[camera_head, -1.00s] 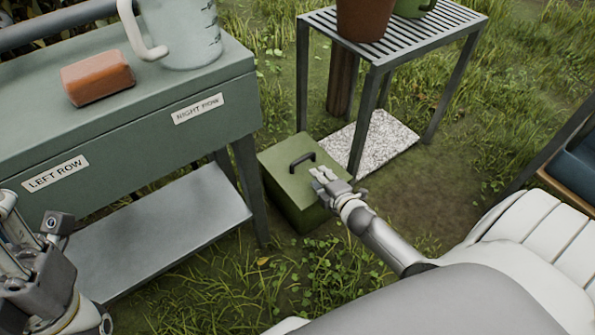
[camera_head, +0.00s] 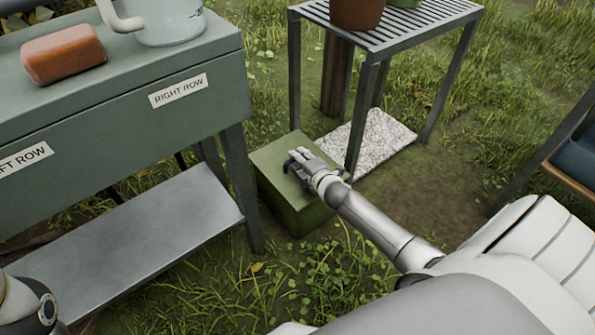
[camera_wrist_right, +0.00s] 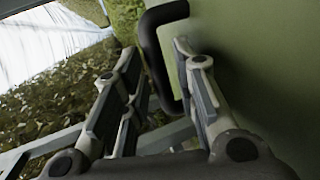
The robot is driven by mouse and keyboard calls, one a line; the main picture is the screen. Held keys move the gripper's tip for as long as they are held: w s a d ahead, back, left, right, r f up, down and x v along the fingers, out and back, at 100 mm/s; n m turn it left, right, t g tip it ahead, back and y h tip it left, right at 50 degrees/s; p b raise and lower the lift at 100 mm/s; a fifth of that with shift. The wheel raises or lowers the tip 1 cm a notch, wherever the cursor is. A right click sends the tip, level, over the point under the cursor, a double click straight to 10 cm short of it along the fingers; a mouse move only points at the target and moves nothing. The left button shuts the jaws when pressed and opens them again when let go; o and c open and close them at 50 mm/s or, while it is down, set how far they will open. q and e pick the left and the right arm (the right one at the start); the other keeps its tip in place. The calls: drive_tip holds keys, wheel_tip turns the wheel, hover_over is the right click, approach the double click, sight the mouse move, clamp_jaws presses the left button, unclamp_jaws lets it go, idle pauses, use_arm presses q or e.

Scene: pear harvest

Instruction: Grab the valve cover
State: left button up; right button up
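The valve cover (camera_head: 300,215) is a green box-like cover on the ground between the workbench and the slatted table. Its black handle shows in the right wrist view (camera_wrist_right: 152,45), standing up from the green top. My right gripper (camera_head: 293,161) is over the top of the cover at the handle and hides most of it in the head view. In the right wrist view its fingers (camera_wrist_right: 156,60) are apart, with the handle between their tips. No clear grip on it shows. My left gripper is not visible; only a piece of my left arm shows at the bottom left.
The green workbench (camera_head: 110,130) with a lower metal shelf (camera_head: 130,240) stands left of the cover. It bears an orange-brown block (camera_head: 63,53) and a clear jug (camera_head: 170,22). The slatted table (camera_head: 405,35) stands behind right, over a speckled slab (camera_head: 375,140). Grass lies in front.

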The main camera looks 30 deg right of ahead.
drive_tip(key=shift+b+x, duration=0.3)
drive_tip(key=shift+x, duration=0.6)
clamp_jaws()
drive_tip(key=shift+s+r, duration=0.1)
